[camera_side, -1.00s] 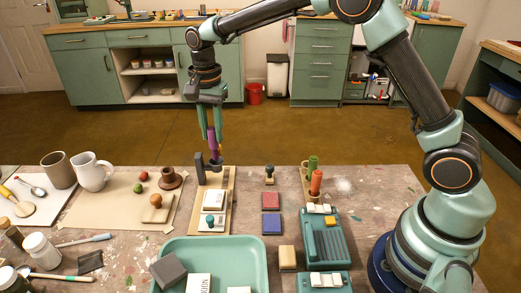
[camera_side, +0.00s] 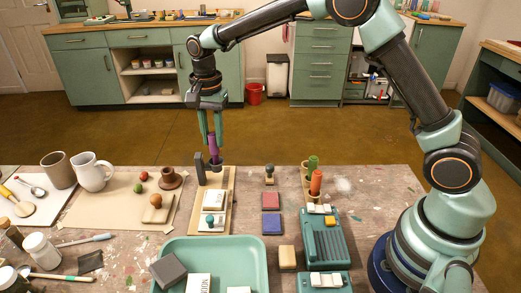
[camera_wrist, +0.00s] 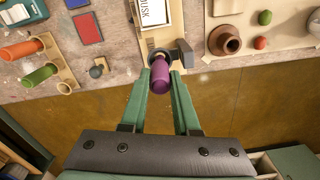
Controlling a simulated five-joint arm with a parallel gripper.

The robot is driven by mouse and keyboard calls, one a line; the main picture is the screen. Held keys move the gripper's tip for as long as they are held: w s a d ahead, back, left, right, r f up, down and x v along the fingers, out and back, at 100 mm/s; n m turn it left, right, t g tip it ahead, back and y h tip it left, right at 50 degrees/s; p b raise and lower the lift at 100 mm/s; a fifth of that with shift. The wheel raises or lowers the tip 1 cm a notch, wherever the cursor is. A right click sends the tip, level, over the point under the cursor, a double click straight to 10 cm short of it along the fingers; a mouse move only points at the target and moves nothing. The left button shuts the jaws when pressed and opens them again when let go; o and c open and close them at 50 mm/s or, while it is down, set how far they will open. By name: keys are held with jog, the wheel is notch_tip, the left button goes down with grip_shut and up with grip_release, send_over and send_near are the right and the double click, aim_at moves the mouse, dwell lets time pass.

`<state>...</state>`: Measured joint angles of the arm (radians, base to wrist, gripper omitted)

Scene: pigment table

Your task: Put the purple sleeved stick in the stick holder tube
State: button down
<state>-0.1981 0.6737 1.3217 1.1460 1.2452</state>
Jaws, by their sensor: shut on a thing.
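My gripper (camera_side: 212,140) is shut on the purple sleeved stick (camera_side: 213,147) and holds it upright. In the wrist view the purple stick (camera_wrist: 160,79) stands between the two green fingertips (camera_wrist: 160,74). The dark stick holder tube (camera_side: 215,166) is directly below the stick, on the far end of a wooden board. In the wrist view the grey rim of the tube (camera_wrist: 156,52) shows just beyond the stick. The stick's lower end meets the tube mouth in the picture; how far inside it is, I cannot tell.
A dark upright block (camera_side: 200,168) stands close to the left of the tube. White blocks (camera_side: 213,199) lie nearer on the same board. A rack with an orange stick (camera_side: 316,182) and a green stick (camera_side: 313,163) is to the right. A brown pot (camera_side: 171,179) is to the left.

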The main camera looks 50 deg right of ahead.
jog(key=shift+f, duration=1.05)
dwell(0.5)
jog(key=c, duration=0.6)
grip_release()
jog(key=shift+o, duration=0.4)
jog(key=o, duration=0.4)
jog(key=shift+r, duration=3.95)
